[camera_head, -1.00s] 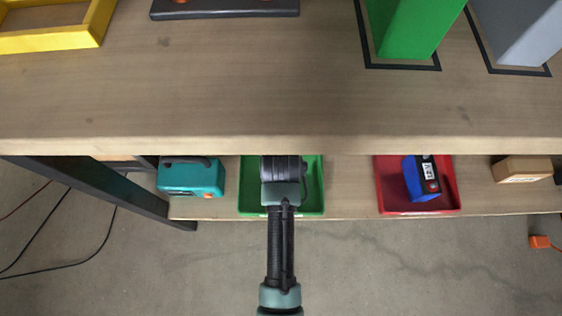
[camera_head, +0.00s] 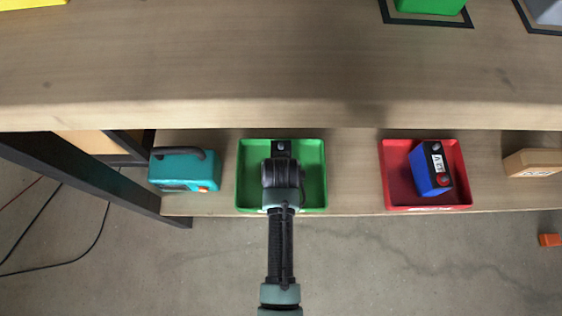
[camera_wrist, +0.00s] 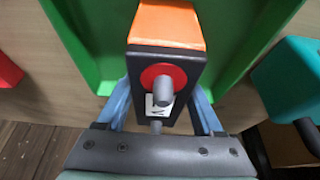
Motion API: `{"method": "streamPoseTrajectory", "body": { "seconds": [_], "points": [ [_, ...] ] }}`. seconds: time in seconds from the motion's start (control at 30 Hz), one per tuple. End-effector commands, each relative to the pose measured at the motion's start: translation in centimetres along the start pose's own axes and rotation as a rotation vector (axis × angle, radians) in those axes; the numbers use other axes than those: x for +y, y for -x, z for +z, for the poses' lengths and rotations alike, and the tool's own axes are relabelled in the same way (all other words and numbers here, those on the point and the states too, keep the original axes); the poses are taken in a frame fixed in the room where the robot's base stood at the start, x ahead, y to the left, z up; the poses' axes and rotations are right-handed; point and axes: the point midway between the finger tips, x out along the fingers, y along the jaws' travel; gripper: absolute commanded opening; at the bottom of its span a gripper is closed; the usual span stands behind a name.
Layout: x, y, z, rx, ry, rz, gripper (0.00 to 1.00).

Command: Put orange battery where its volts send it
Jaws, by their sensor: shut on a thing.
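The orange battery (camera_wrist: 168,24) has a black top with a red-ringed terminal and a partly hidden white label I cannot read. My gripper (camera_wrist: 160,108) is shut on its black top end. The green tray (camera_wrist: 88,28) surrounds the battery in the wrist view; whether the battery touches its floor is unclear. In the head view my gripper (camera_head: 281,158) is over the green tray (camera_head: 317,172) on the lower shelf, hiding most of the battery. A red tray (camera_head: 394,188) to the right holds a blue battery (camera_head: 424,178) with a white label, apparently 12V.
A teal case (camera_head: 184,170) with a dark handle stands left of the green tray. A tan block (camera_head: 535,162) sits at the shelf's right. The upper worktop (camera_head: 200,70) overhangs the shelf. A dark table leg (camera_head: 85,160) is at left; an orange object (camera_head: 549,240) is on the floor.

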Motion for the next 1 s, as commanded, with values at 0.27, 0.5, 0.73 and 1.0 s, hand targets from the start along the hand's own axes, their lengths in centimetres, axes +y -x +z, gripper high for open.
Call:
{"method": "streamPoseTrajectory", "body": {
  "seconds": [0.27, 0.5, 0.73, 1.0],
  "points": [
    [0.0, 0.0, -0.3, 0.010, 0.000, 0.000, 0.00],
    [0.0, -0.1, 0.1, 0.000, 0.000, 0.000, 0.99],
    [0.0, 0.0, 0.0, 0.000, 0.000, 0.000, 0.99],
    [0.0, 4.2, -0.2, 0.000, -0.001, 0.000, 0.99]
  ]
}}
